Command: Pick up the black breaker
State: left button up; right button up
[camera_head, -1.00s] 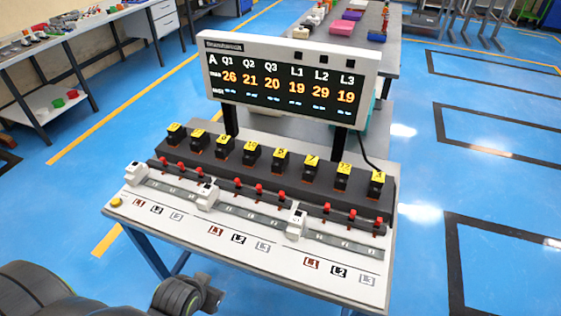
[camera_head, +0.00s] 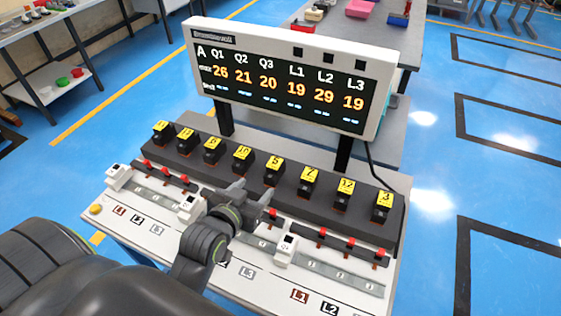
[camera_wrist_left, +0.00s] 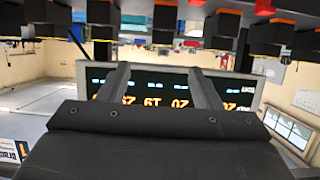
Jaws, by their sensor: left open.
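A row of several black breakers with yellow number labels stands upright on a dark raised rack (camera_head: 330,212). The one labelled 10 (camera_head: 242,158) and the one labelled 5 (camera_head: 274,170) are nearest my left gripper (camera_head: 250,193). That gripper is open and empty, in front of the row and over the strip with red pegs, partly hiding it. In the left wrist view, its two fingers (camera_wrist_left: 159,75) point toward the display, and the breakers appear upside down along the top edge, such as one (camera_wrist_left: 100,17). Nothing is between the fingers. My right gripper is not in view.
A display panel (camera_head: 290,77) on two posts rises behind the breakers. White blocks (camera_head: 287,250) sit on a grey numbered rail (camera_head: 335,271) in front. A yellow button (camera_head: 96,209) is at the table's left corner.

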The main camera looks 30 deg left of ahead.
pick_arm(q)
jog(key=p, duration=0.1)
send_near(272, 169)
jog(key=w, duration=0.3)
jog(key=x, duration=0.2)
jog(key=f+x, duration=0.1)
jog(key=x, duration=0.2)
jog(key=shift+s+p, duration=0.1)
jog(key=shift+p, duration=0.3)
jog(key=shift+w+f, duration=0.15)
jog(key=shift+w, duration=0.35)
jog(key=shift+p+x, duration=0.35)
jog(key=shift+x, duration=0.4)
jog(key=shift+f+p+x, duration=0.15)
jog(key=shift+p+x, duration=0.05)
jog(key=shift+x, duration=0.75)
jog(key=shift+f+p+x, duration=0.15)
jog(key=shift+x, duration=0.85)
jog(key=shift+s+a, duration=0.2)
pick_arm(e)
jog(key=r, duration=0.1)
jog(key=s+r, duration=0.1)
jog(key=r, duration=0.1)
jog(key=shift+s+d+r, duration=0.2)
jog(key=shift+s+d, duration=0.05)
pick_arm(q)
jog(key=c, duration=1.1)
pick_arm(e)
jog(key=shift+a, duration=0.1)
